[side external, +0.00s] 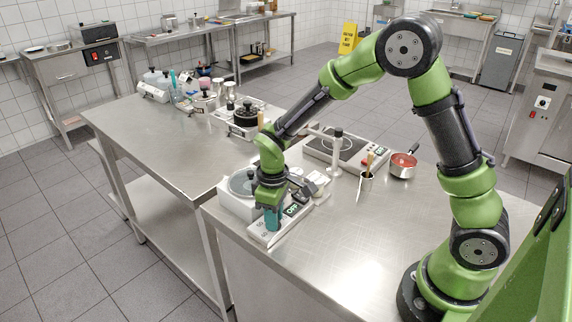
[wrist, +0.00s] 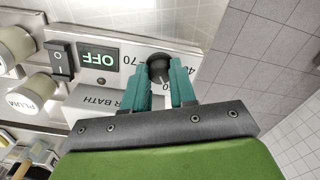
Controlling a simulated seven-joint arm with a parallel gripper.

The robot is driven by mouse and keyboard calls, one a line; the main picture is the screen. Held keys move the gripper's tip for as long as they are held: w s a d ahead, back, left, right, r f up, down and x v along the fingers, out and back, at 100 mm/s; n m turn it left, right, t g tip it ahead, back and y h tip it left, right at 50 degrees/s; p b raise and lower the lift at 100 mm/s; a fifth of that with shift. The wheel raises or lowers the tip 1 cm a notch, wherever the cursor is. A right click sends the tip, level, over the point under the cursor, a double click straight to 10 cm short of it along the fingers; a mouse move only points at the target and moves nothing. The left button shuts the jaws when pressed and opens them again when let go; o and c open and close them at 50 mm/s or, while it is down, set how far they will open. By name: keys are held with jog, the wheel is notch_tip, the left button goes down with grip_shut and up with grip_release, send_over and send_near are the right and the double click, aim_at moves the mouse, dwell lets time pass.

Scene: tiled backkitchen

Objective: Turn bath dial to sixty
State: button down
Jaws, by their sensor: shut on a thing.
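The water bath (side external: 226,203) is a white box with a round grey top at the near left corner of the steel table. Its front panel carries a dark display reading OFF (wrist: 97,57), a black rocker switch (wrist: 58,62) and a black round dial (wrist: 158,56). My gripper (side external: 272,224) points down at the panel in the side view. In the wrist view its teal fingers (wrist: 163,74) are closed around the dial's sides. Fingers hide part of the scale, and I cannot read the dial's setting.
The front of the table is clear.

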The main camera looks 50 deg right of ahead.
jog(key=m, duration=0.6)
jog(key=shift+m, duration=0.3)
jog(key=m, duration=0.5)
jog(key=shift+m, duration=0.4)
jog(key=c, duration=0.9)
grip_release()
jog(key=shift+r, duration=0.1)
notch_tip(320, 180, up, 17)
